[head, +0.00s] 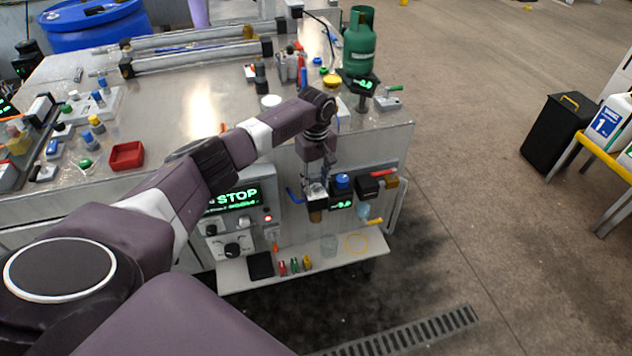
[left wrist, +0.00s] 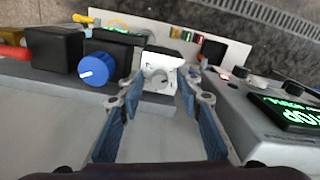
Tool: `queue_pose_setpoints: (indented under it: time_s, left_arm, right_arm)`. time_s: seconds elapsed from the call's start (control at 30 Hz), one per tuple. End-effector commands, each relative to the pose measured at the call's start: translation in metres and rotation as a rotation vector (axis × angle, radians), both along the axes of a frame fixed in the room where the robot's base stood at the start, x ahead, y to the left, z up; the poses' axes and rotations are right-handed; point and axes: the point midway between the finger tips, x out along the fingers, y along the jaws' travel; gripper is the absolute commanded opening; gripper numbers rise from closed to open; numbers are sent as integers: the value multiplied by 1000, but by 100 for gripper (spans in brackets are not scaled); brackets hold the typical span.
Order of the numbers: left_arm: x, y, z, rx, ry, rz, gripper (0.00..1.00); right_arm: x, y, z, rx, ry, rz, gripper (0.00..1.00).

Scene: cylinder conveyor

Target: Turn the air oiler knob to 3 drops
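My left gripper (head: 317,190) points down at the front of the bench, left of a blue knob (head: 342,181). In the left wrist view my left gripper (left wrist: 160,92) is open. Its two blue-padded fingers stand on either side of a white knob (left wrist: 160,73), which looks like the air oiler knob. It has a small dark mark; I cannot read the setting or tell whether the fingers touch it. The blue knob also shows in the wrist view (left wrist: 97,69), beside the fingers. A brownish bowl (head: 315,215) hangs under the gripper. My right gripper is not in view.
A control box with a green STOP display (head: 238,198) stands close to the gripper. A black block (head: 368,187) with a red handle is right of the blue knob. A low shelf (head: 325,264) lies below. The bench top (head: 200,100) holds several parts.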

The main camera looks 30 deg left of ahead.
Motion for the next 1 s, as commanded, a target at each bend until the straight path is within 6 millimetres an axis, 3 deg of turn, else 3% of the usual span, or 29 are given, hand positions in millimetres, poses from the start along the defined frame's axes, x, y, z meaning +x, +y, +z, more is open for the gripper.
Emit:
queue_pose_setpoints:
  time_s: [0.2,0.5,1.0]
  left_arm:
    - [0,0,-1,0,0,-1,33]
    - [0,0,0,0,0,-1,0]
    - [0,-1,1,-1,0,-95,0]
  right_arm:
    - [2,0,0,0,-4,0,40]
    - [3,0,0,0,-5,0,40]
    - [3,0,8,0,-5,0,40]
